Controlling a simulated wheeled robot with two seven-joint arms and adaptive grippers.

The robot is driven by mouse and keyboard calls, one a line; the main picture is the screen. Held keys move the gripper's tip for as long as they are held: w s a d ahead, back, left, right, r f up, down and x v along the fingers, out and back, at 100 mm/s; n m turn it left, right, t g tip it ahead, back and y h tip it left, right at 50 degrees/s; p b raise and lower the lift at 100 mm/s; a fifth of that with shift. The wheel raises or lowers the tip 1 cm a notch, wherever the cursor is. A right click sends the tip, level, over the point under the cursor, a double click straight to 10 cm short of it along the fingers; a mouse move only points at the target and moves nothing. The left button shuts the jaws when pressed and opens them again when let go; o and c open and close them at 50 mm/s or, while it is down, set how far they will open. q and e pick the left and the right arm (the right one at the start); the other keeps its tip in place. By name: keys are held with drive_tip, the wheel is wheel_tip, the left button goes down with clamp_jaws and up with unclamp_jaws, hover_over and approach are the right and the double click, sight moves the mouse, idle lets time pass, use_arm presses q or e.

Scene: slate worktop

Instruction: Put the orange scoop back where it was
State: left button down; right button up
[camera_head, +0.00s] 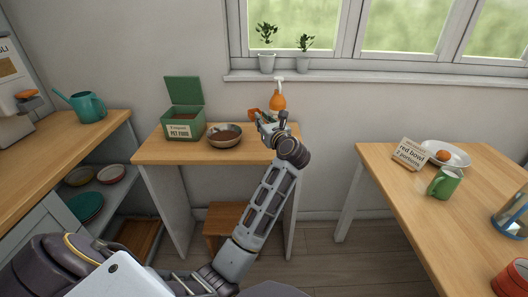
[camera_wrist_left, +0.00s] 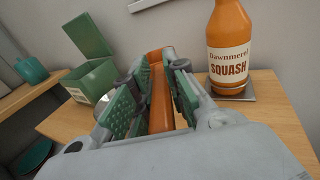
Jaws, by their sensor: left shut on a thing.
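My left gripper (camera_head: 264,118) is shut on the orange scoop (camera_head: 253,114), over the back right part of the small wooden table. In the left wrist view the scoop's orange handle (camera_wrist_left: 160,100) runs between the green-padded fingers (camera_wrist_left: 154,92); its far end is mostly hidden. The green pet food box (camera_head: 184,117) stands at the table's left with its lid up; it also shows in the left wrist view (camera_wrist_left: 98,79). A bowl (camera_head: 225,141) with brown contents stands between box and gripper. My right gripper is not in view.
An orange squash bottle (camera_wrist_left: 229,50) stands on a dark coaster (camera_wrist_left: 236,97), close to the gripper's right. A sign (camera_head: 410,153) reading "red bowl 2 portions", a plate (camera_head: 459,154) and a green mug (camera_head: 444,182) are on the right table. A teal watering can (camera_head: 88,107) stands left.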

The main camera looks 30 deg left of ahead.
use_arm(q)
drive_tip(key=shift+d, duration=0.15)
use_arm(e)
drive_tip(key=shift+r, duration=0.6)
use_arm(q)
drive_tip(key=shift+f, duration=0.1)
